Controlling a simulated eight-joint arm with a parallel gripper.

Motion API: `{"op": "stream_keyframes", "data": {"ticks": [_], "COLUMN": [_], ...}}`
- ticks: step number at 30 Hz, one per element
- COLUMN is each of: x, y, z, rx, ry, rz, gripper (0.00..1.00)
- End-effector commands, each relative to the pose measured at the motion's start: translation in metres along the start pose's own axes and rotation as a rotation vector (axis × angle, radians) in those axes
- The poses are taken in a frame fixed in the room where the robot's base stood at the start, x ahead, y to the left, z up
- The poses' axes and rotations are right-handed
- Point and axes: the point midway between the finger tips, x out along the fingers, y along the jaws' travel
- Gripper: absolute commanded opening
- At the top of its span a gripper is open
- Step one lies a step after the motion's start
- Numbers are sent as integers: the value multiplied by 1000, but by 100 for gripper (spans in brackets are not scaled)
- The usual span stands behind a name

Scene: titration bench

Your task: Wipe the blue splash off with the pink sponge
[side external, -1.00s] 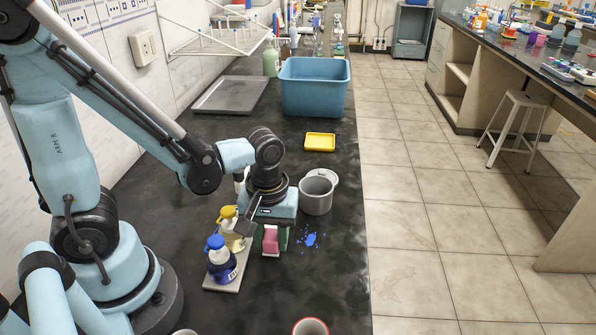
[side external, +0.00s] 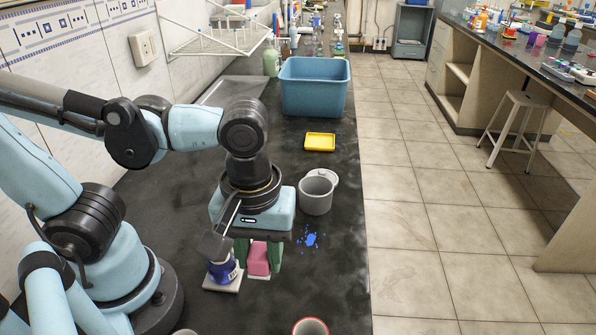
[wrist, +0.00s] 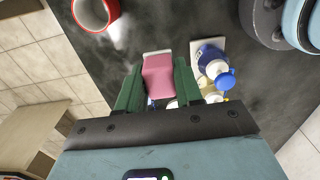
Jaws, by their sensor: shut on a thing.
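The pink sponge (side external: 258,258), with a pale layer at its lower end, is gripped between the green fingers of my gripper (side external: 258,256). It appears to be held a little above the dark bench. In the wrist view the sponge (wrist: 158,78) sits between both fingers. The blue splash (side external: 308,240) is a patch of small spots on the bench, to the right of my gripper and apart from the sponge.
A blue-capped bottle (wrist: 213,62) on a pale tray (side external: 228,286) stands close left of the sponge. A grey beaker (side external: 316,194) stands behind the splash. A red-rimmed cup (side external: 310,327) is in front.

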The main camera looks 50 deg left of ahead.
Motion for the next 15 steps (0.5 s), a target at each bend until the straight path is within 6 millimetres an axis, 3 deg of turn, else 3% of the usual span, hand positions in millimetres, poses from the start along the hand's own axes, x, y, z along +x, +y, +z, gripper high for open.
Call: {"op": "stream_keyframes", "data": {"ticks": [15], "x": [-37], "y": [0], "z": [4], "rx": [0], "ry": [0], "rz": [0], "gripper": [3]}}
